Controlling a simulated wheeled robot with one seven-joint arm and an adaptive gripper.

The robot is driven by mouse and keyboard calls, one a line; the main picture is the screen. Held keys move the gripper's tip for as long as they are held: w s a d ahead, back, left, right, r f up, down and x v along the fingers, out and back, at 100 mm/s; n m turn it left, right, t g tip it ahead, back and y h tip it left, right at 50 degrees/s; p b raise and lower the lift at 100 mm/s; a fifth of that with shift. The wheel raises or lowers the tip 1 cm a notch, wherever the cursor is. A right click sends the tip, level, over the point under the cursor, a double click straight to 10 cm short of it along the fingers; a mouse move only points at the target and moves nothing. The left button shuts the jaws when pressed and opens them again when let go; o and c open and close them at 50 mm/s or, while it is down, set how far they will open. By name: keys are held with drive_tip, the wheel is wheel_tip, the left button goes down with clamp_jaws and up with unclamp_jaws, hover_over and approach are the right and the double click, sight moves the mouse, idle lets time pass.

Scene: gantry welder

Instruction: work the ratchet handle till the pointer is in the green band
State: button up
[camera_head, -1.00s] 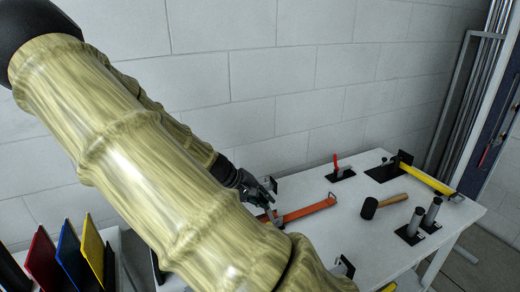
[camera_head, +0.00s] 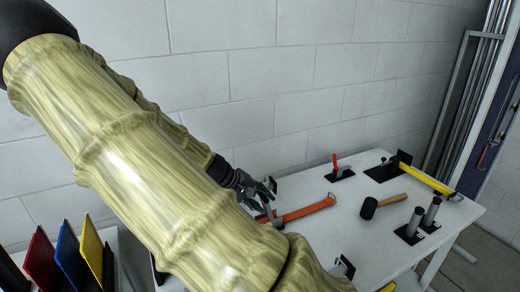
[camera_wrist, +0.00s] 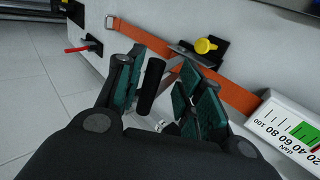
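In the wrist view, my gripper (camera_wrist: 158,100) has its two teal-padded fingers spread apart. The black grip of the ratchet handle (camera_wrist: 151,86) stands between them, with gaps on both sides. The metal ratchet body behind is partly hidden by the right finger. An orange strap (camera_wrist: 133,32) runs through the ratchet. A white gauge (camera_wrist: 275,113) marked daN, 20 to 100, with a green band (camera_wrist: 302,131), is cut off at the right edge; I cannot make out its pointer. In the head view, my gripper (camera_head: 258,193) is beside the orange strap (camera_head: 308,211), with the ratchet mostly hidden.
A yellow knob (camera_wrist: 206,45) stands close beyond the strap. Coloured plates (camera_head: 70,253) stand in a rack at left.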

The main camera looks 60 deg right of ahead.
drive_tip(key=v, duration=1.2)
drive_tip(key=shift+s+r, duration=0.1)
drive_tip(key=shift+s, duration=0.05)
